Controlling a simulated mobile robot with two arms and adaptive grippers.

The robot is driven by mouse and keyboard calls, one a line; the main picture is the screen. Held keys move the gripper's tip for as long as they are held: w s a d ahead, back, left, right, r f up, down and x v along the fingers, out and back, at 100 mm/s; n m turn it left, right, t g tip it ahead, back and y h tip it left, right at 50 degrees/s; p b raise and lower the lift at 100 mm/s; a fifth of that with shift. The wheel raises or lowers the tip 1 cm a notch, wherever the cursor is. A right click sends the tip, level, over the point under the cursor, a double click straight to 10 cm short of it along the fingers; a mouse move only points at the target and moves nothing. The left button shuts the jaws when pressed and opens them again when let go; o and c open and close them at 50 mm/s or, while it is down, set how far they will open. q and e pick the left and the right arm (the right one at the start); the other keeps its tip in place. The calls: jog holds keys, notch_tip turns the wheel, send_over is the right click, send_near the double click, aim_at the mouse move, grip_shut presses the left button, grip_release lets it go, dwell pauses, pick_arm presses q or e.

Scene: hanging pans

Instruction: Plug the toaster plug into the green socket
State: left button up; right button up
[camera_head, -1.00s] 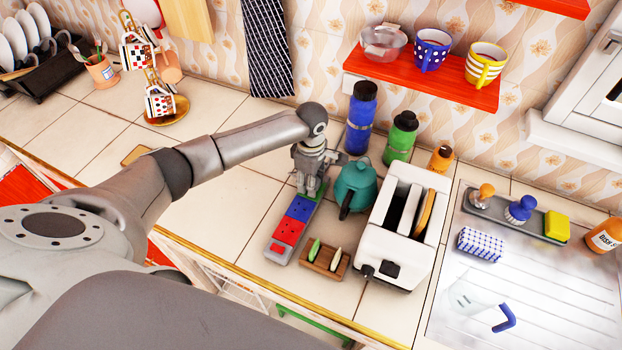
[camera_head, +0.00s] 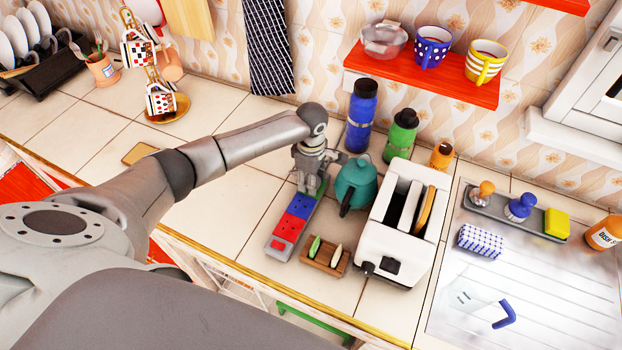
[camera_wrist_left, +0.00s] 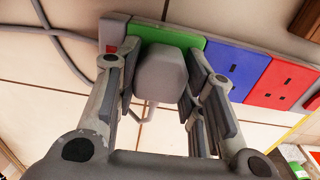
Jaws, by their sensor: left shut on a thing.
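The power strip has a red socket (camera_head: 289,230), a blue socket (camera_head: 301,207) and a green socket at its far end. My left gripper (camera_head: 311,186) points down over the green end in the head view. In the left wrist view my left gripper (camera_wrist_left: 163,88) is shut on the grey plug (camera_wrist_left: 162,72). The plug is in front of the green socket (camera_wrist_left: 187,38) and covers most of it. Its pins are hidden, so I cannot tell if they are in the holes. The white toaster (camera_head: 402,225) stands to the right. My right gripper is not in view.
A teal teapot (camera_head: 356,184) stands close to the right of my left gripper. A small wooden holder (camera_head: 325,256) lies beside the strip. A grey cable (camera_wrist_left: 68,40) loops by the strip's green end. The counter left of the strip is mostly clear.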

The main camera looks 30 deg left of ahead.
pick_arm(q)
jog(key=shift+s+d+f, duration=0.15)
jog(key=shift+s+f, duration=0.35)
jog(key=shift+f, duration=0.15)
jog(key=o, duration=1)
jog(key=shift+w+f, duration=0.25)
jog(key=shift+w, duration=0.05)
notch_tip(320, 180, up, 9)
jog(key=shift+w+f, duration=0.15)
jog(key=shift+f, duration=0.05)
